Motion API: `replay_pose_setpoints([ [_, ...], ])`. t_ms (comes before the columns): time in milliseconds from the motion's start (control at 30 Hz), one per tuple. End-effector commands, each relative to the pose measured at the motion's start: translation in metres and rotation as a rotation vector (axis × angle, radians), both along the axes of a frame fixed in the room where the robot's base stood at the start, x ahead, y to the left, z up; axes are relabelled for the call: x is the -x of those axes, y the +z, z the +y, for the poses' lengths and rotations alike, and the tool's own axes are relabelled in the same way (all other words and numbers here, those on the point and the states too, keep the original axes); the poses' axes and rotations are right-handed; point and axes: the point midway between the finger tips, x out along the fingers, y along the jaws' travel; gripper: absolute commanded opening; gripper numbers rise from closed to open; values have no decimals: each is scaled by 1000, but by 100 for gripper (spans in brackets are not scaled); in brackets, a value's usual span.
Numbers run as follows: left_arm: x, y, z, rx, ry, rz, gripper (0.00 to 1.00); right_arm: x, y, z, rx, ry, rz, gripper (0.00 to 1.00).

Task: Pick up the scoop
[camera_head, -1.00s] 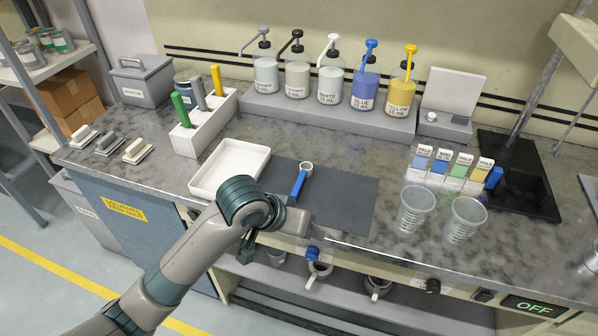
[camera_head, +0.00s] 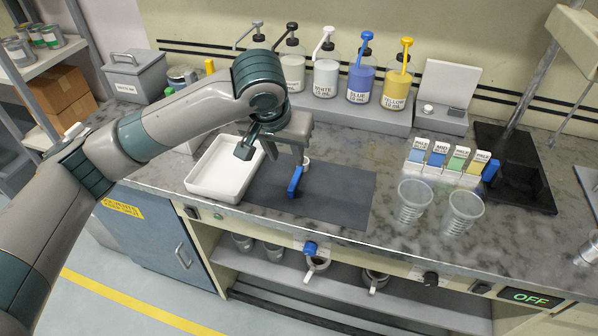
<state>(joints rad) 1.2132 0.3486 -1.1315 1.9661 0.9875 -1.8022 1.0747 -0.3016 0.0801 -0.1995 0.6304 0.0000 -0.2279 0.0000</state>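The scoop has a blue handle (camera_head: 295,182) and a small pale round cup at its far end. It lies on the dark grey mat (camera_head: 335,195) on the counter, to the right of the white tray (camera_head: 205,184). My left gripper (camera_head: 284,155) points down above the far end of the mat, close to the scoop's cup. Its two fingers are apart and nothing shows between them. The right finger partly overlaps the scoop's cup in the picture; I cannot tell whether they touch. My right gripper is not in view.
Pump bottles stand on a grey riser (camera_head: 390,120) at the back. Two clear cups (camera_head: 412,200) (camera_head: 460,212) stand right of the mat, in front of small labelled colour packs (camera_head: 450,165). My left arm covers the pen holder at the left. The mat's right part is bare.

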Motion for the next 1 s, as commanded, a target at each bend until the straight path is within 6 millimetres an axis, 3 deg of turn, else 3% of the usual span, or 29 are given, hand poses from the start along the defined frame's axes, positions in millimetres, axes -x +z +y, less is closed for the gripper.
replay_pose_setpoints([
  [567,-4,-5,1,-8,7,2,36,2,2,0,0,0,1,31],
  [1000,-30,-68,-7,-8,7,3,36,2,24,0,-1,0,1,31],
])
